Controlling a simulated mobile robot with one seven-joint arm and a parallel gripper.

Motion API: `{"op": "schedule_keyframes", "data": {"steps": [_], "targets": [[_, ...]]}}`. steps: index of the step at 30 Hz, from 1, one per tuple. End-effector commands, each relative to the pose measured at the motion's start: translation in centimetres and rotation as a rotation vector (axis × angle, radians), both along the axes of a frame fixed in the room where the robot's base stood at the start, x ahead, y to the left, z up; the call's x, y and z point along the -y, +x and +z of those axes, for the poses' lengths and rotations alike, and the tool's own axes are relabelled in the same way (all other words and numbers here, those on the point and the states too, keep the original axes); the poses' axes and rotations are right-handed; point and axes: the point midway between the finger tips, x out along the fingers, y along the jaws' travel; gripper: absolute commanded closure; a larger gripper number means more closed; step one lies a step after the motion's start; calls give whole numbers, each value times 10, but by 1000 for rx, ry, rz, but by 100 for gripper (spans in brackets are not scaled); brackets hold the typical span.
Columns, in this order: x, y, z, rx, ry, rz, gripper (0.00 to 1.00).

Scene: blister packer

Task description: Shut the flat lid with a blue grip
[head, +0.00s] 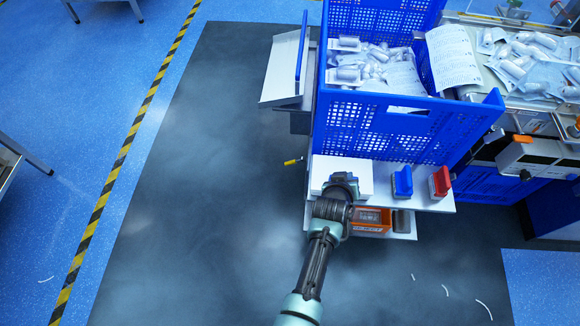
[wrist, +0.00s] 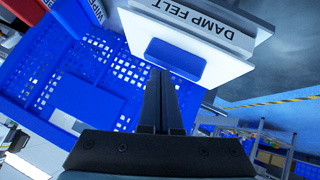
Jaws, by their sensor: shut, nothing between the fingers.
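In the wrist view a flat white lid (wrist: 140,38) carries a blue rectangular grip (wrist: 178,58). A label reading "DAMP FELT" (wrist: 200,22) is on the same white unit, beside the lid. My gripper (wrist: 160,72) is shut and empty, its fingertips over the edge of the blue grip; I cannot tell whether they touch it. In the head view my gripper (head: 343,180) is at a white box-like unit (head: 352,166) on a white shelf, and my wrist hides part of it. How far the lid stands open cannot be told.
A tall blue perforated crate (head: 375,125) with blister packs stands behind the shelf. A blue holder (head: 402,181) and a red holder (head: 439,181) stand to the right. An orange bin (head: 371,220) is on the level below. Open floor lies to the left.

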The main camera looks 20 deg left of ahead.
Motion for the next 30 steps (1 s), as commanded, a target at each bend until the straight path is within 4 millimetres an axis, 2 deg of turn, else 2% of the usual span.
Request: {"op": "schedule_keyframes", "data": {"steps": [8, 23, 26, 30], "targets": [[0, 0, 3, 0, 0, 0, 100], [0, 0, 21, -1, 0, 0, 100], [0, 2, 32, 0, 0, -1, 100], [-1, 5, 56, 1, 0, -1, 100]]}}
